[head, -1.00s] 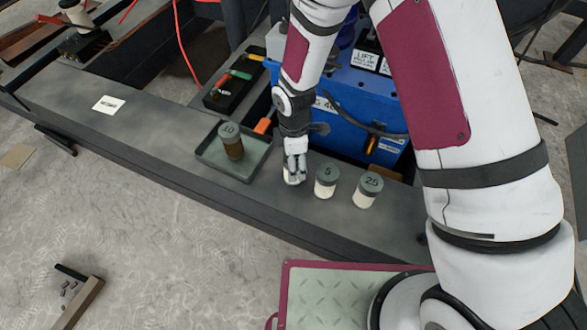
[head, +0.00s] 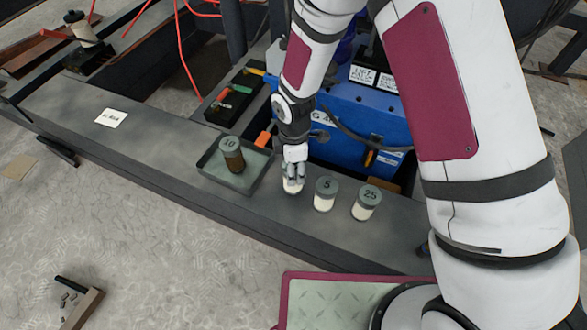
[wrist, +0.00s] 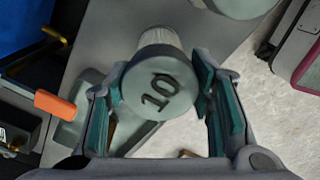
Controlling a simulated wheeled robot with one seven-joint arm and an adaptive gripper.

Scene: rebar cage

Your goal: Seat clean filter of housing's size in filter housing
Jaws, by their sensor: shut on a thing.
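My gripper (head: 293,178) is shut on a pale filter with a grey-green cap marked 10 (wrist: 160,84), upright at the bench, just right of the tray. I cannot tell whether its base touches the bench. A brown, dirty-looking filter marked 10 (head: 232,160) stands in the shallow tray (head: 208,176). Pale filters marked 5 (head: 324,202) and 25 (head: 363,211) stand upright to the right of my gripper. At the far upper left, a black block (head: 90,58) carries a pale cylinder (head: 84,33); it may be the filter housing, but details are too small.
A blue machine (head: 355,105) and a black box with coloured handles (head: 233,97) stand behind the bench (head: 150,143). An orange piece (head: 264,139) juts beside the tray. A white label (head: 111,117) lies on the bench's clear left stretch. Red cables (head: 182,55) hang behind.

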